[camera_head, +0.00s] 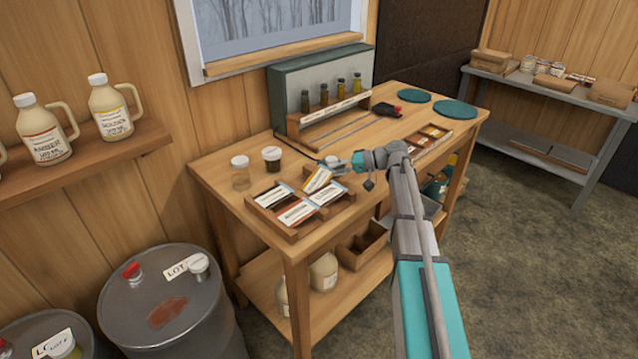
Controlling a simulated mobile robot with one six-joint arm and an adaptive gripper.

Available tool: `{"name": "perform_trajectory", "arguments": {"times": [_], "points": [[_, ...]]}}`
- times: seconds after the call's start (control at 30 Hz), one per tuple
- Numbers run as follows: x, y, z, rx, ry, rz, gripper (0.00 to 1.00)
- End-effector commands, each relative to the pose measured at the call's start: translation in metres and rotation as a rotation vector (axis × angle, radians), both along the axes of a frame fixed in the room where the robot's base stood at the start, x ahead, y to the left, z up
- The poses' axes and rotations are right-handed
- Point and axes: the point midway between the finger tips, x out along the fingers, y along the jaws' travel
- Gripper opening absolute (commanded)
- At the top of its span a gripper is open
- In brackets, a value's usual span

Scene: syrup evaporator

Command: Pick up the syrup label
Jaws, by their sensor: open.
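A wooden label tray (292,234) sits at the front left of the workbench, with several printed labels in its compartments. A white label with a yellow band (318,180) lies at the tray's back right, slanted in the picture. Other labels lie in front of it, among them a white one with a dark band (297,212) and one with a blue edge (328,194). My gripper (334,164) is open, just above and right of the yellow-banded label. Whether it touches that label I cannot tell. The small print on the labels is too fine to read.
Two small jars, one clear (240,173) and one dark (272,159), stand left of my gripper. A rack of sample bottles (332,103) stands behind. A red-and-black tool (386,109) and teal discs (455,110) lie farther right.

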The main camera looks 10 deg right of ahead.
Motion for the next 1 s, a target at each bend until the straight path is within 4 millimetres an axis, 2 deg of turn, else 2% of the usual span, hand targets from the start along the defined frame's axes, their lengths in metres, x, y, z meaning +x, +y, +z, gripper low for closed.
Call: {"name": "perform_trajectory", "arguments": {"times": [0.1,0.63,0.67,0.87,1.0], "points": [[0.0009,0.0050,-0.0019,0.000,0.000,0.000,0.43],[0.0010,0.0040,-0.0015,0.000,-0.001,-0.002,0.43],[0.0011,0.0040,-0.0014,0.000,-0.001,-0.002,0.40],[0.0011,0.0037,-0.0014,0.000,0.000,-0.002,0.03],[0.0010,0.0035,-0.0014,0.000,0.000,-0.002,0.00]]}}
